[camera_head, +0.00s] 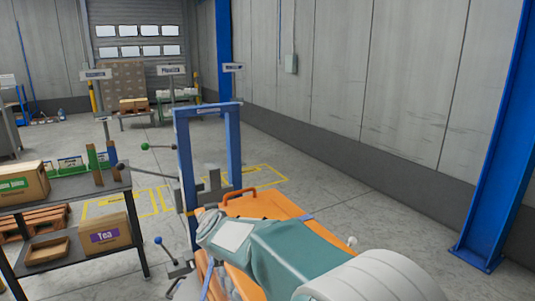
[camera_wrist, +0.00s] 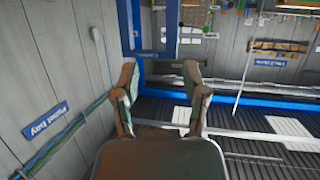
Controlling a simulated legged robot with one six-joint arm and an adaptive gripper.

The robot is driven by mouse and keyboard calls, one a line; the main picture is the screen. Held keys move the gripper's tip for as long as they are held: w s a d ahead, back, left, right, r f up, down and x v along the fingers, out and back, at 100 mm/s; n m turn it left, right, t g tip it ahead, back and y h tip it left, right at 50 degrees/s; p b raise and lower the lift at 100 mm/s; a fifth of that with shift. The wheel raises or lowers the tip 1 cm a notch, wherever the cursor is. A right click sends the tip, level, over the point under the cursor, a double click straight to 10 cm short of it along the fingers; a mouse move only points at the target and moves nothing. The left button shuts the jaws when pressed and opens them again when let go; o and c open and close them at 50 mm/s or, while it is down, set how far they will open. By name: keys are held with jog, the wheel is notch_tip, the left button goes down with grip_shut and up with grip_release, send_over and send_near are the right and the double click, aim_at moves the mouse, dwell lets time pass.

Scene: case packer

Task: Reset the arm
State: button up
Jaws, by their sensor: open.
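My gripper (camera_wrist: 160,76) shows in the wrist view with its two fingers spread apart. It is open and nothing is between the fingers. Beyond the fingertips stands a blue upright frame (camera_wrist: 133,25), with a dark, ribbed surface to the right. The fingers look clear of both, though the exact gap is hard to tell. I cannot make out the gripper in the head view.
In the head view, a dark two-level table (camera_head: 88,186) at left holds cartons, including a Tea box (camera_head: 104,236). A blue gate frame (camera_head: 207,107) stands in the middle and a blue column (camera_head: 497,160) at right. Open floor lies between gate and wall.

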jog(key=s+d+r+g, duration=0.2)
jog(key=s+d, duration=0.5)
jog(key=d, duration=0.1)
jog(key=s+d+r+g, duration=0.1)
jog(key=s+d+r, duration=0.2)
jog(key=s+d, duration=0.45)
jog(key=s+d+f+m+g+h, duration=0.2)
jog(key=s+d+f, duration=0.2)
jog(key=s+d, duration=0.3)
jog(key=s+d+f+m+g+h, duration=0.2)
jog(key=s+d, duration=0.5)
jog(key=s, duration=0.8)
jog(key=shift+d+f+g, duration=0.4)
jog(key=shift+f, duration=0.45)
